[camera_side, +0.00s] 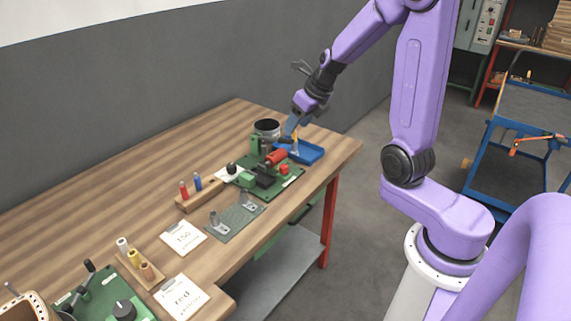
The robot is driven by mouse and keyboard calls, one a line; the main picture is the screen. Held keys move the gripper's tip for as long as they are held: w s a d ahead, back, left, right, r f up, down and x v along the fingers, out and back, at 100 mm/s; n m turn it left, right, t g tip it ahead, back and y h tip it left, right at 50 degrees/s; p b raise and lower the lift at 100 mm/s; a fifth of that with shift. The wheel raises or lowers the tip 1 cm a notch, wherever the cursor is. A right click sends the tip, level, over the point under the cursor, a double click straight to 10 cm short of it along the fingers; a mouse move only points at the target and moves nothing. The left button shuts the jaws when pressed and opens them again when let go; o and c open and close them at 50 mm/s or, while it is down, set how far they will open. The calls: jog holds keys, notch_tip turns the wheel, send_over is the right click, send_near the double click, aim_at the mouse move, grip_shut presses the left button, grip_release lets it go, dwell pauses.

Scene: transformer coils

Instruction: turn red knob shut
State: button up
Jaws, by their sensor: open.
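A green machine board (262,187) stands near the far right end of the wooden table. On it are a red cylindrical part (276,157) and a small red knob-like part (284,169) near its right edge. Which of these is the task's red knob, and how far it is turned, I cannot tell. My gripper (290,129) is open and points down, above and behind the red parts, close to the blue tray. The gap between its fingers is too small to make out.
The blue tray (313,154) holds a thin yellow-orange item (295,141). A dark-topped round container (267,127) stands left of my gripper. A wooden rack (199,197) with red and blue spools, a grey plate (237,221) and paper cards (184,237) lie nearer the camera.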

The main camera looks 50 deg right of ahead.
jog(key=s+d, duration=0.1)
send_near(284, 166)
jog(key=shift+x, duration=1.35)
jog(key=shift+n+g, duration=0.3)
jog(key=shift+x, duration=2.9)
jog(key=shift+w, duration=0.1)
jog(key=shift+c, duration=0.4)
grip_shut()
